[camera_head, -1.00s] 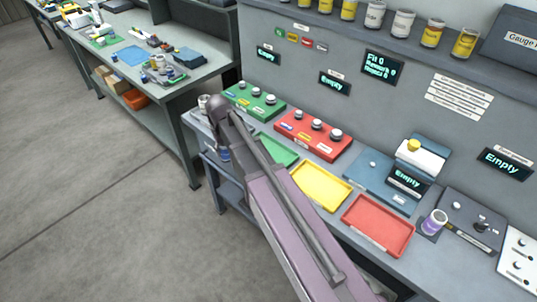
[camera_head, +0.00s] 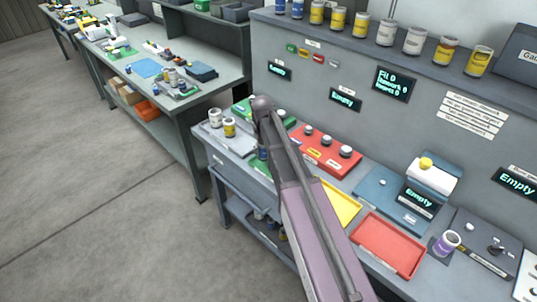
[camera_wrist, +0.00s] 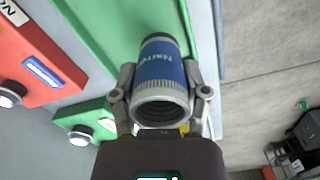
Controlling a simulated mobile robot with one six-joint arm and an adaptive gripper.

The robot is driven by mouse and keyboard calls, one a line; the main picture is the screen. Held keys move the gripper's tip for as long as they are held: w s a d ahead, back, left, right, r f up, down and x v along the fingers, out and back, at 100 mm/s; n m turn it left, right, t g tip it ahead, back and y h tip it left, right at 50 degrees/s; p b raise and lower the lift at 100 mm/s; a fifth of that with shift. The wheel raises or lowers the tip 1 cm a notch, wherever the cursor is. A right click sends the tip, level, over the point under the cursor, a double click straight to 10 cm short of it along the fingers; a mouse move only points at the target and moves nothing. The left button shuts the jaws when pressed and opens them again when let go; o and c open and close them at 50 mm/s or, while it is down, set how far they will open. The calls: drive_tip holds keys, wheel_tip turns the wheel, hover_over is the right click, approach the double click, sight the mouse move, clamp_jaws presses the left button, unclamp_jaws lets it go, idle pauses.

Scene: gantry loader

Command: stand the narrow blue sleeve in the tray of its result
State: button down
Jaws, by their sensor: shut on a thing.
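The blue sleeve (camera_wrist: 160,72) has a white "Narrow"-like label, partly cut off, and an open, ribbed grey end facing the wrist camera. My gripper (camera_wrist: 160,88) is shut on it, with one finger on each side. Behind the sleeve in the wrist view is the green tray (camera_wrist: 105,25); I cannot tell whether they touch. In the head view a bit of the sleeve (camera_head: 262,153) shows beside my arm, which hides most of the gripper and green tray (camera_head: 261,168). The yellow tray (camera_head: 345,207) and red tray (camera_head: 388,246) look empty.
Green (camera_wrist: 82,128) and red (camera_head: 325,150) knobbed blocks stand behind the trays. A grey tray (camera_head: 238,145) with a white and a yellow can is at the bench's left end. A purple sleeve (camera_head: 446,243) stands at right. Screens (camera_head: 345,99) read "Empty".

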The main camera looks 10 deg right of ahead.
drive_tip(key=shift+w+d, duration=0.35)
drive_tip(key=shift+d, duration=0.25)
drive_tip(key=shift+d, duration=0.1)
drive_tip(key=shift+w+d+f, duration=0.1)
drive_tip(key=shift+w+d, duration=0.1)
drive_tip(key=shift+w+d+f+b, duration=0.1)
drive_tip(key=shift+d+f+b, duration=0.2)
drive_tip(key=shift+f+b, duration=1.5)
drive_tip(key=shift+b, duration=0.05)
drive_tip(key=shift+f, duration=0.15)
drive_tip(key=shift+c, duration=0.5)
unclamp_jaws()
wheel_tip(320, 180, up, 12)
drive_tip(key=p, duration=1.2)
drive_tip(key=shift+r, duration=0.2)
